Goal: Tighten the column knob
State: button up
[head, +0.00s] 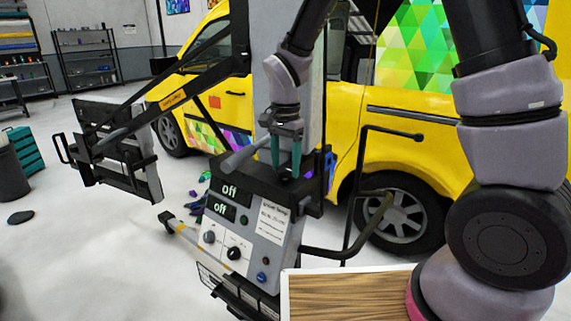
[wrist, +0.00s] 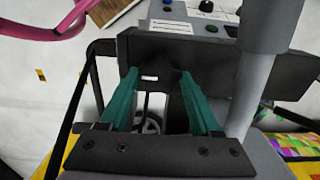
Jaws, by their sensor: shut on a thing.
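The control box (head: 247,225) of the machine stands mid-view, with its grey column (head: 241,60) rising behind it. My gripper (head: 286,168) points down at the top rear of the box, in front of the column. Its two teal fingers are around a small dark column knob (head: 287,174), mostly hidden by the fingers and black bracket. In the wrist view my gripper (wrist: 159,76) has its fingertips at either side of the dark column knob (wrist: 164,74), against the black bracket (wrist: 225,62). The knob's exact shape and turn are hard to tell.
The control panel has two displays reading "Off" (head: 229,190) and several dials. A grey lever (head: 243,155) juts out close left of my gripper. A wooden-topped surface (head: 345,294) is at the front. A yellow van (head: 342,130) stands behind; the floor at left is mostly clear.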

aim_at(285, 168)
jog(key=shift+w, duration=0.1)
dwell(0.3)
jog(key=o, duration=1.4)
jog(key=shift+c, duration=0.2)
notch_tip(285, 168, up, 11)
